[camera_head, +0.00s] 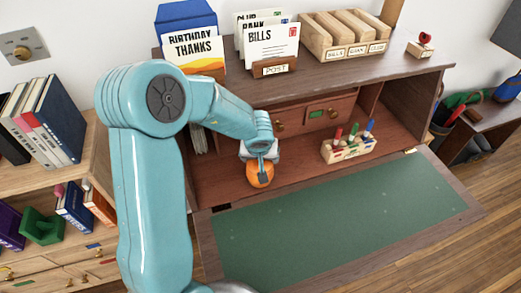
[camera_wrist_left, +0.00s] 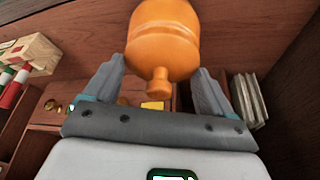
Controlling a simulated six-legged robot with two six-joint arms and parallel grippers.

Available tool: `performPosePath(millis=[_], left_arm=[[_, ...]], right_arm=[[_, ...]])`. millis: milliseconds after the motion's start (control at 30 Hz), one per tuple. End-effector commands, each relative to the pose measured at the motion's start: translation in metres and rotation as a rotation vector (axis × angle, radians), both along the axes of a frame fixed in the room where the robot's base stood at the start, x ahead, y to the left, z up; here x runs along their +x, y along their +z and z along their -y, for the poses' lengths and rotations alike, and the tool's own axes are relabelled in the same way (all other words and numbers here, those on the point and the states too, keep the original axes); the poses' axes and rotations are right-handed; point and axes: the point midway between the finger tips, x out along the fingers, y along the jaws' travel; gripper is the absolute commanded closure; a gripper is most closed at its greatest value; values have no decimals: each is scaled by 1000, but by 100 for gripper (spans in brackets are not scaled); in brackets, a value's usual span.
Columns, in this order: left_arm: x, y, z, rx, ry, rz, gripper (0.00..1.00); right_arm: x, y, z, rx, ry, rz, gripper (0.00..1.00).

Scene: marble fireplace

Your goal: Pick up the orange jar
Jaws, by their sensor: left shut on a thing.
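The orange jar (camera_head: 259,178) is at the inner left part of the open desk, just behind the green writing surface. In the left wrist view the rounded orange jar (camera_wrist_left: 163,40) has its small knob pointing towards my gripper. My left gripper (camera_head: 262,165) reaches down from above and is shut on the jar. In the wrist view the two fingers of my left gripper (camera_wrist_left: 157,78) stand on either side of it. I cannot tell whether the jar touches the desk floor. My right gripper is not in view.
A wooden holder with red, green and blue pieces (camera_head: 347,149) stands to the right in the desk. Small drawers (camera_head: 315,115) are behind. Cards (camera_head: 272,48) and a wooden sorter (camera_head: 345,35) stand on the top shelf. The green writing surface (camera_head: 340,215) is clear.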

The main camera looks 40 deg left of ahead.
Motion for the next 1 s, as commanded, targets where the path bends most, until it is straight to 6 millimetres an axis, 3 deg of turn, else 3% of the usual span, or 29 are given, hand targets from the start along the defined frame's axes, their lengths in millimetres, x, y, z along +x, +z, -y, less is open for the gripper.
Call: performPosePath(millis=[367, 667, 1000], left_arm=[[-30, 3, 25, 1, -1, 3, 100], [-28, 46, 24, 2, 1, 4, 100], [-28, 115, 24, 2, 0, 5, 100]], right_arm=[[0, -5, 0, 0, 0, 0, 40], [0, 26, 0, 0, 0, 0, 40], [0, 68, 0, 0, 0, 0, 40]])
